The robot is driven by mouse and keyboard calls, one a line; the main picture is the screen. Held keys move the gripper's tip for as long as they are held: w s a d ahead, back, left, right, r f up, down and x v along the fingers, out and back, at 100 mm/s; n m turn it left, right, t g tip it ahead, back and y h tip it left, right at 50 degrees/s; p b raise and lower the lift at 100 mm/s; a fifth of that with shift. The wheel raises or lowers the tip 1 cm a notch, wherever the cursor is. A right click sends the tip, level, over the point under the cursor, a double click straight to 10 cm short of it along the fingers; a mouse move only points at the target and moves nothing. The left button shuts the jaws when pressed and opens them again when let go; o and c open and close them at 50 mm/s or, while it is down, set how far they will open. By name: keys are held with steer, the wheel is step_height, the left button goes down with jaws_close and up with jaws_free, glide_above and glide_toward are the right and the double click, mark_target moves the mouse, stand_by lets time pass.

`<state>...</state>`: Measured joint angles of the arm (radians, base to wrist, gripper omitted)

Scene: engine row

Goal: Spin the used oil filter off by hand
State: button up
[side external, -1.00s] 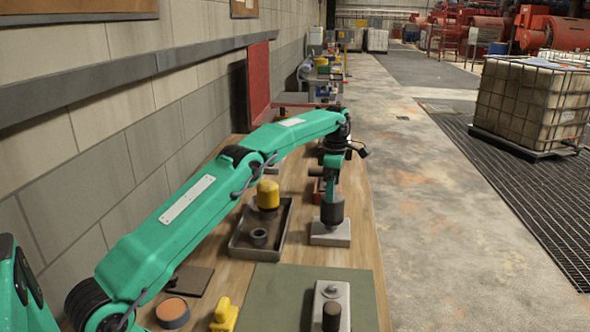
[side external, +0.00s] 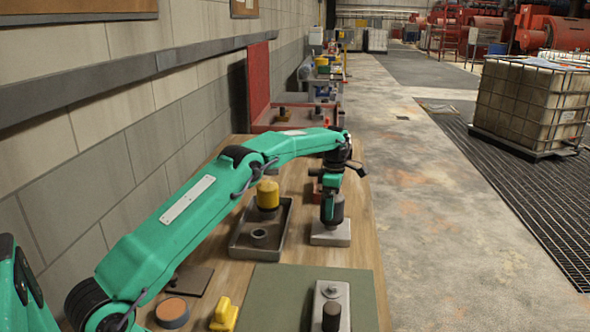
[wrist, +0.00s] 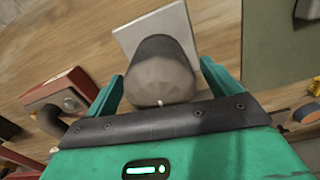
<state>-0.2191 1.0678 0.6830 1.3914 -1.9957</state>
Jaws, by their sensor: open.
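A dark grey, rounded oil filter (side external: 340,208) stands upright on a pale block (side external: 331,237) on the wooden bench. My gripper (side external: 331,212) is down around it from above, with its teal fingers beside the filter. In the wrist view, the filter (wrist: 163,72) sits between the two fingers of my gripper (wrist: 160,78), with a visible gap on the right side. The fingers are open. The pale block (wrist: 150,28) shows behind the filter.
A metal tray (side external: 238,246) to the left holds a yellow canister and a dark ring. A green mat (side external: 275,300) with a metal block (side external: 331,292) lies nearer the camera. A red box (wrist: 62,90) is close beside my gripper. A yellow part (side external: 224,315) and a round pad (side external: 172,312) lie front left.

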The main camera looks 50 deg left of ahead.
steer(key=shift+f, duration=1)
steer(key=shift+c, duration=0.2)
steer(key=c, duration=1.2)
steer(key=shift+n, duration=1.7)
steer(key=shift+c, duration=0.2)
steer(key=shift+n, duration=1.7)
steer(key=shift+n, duration=1.8)
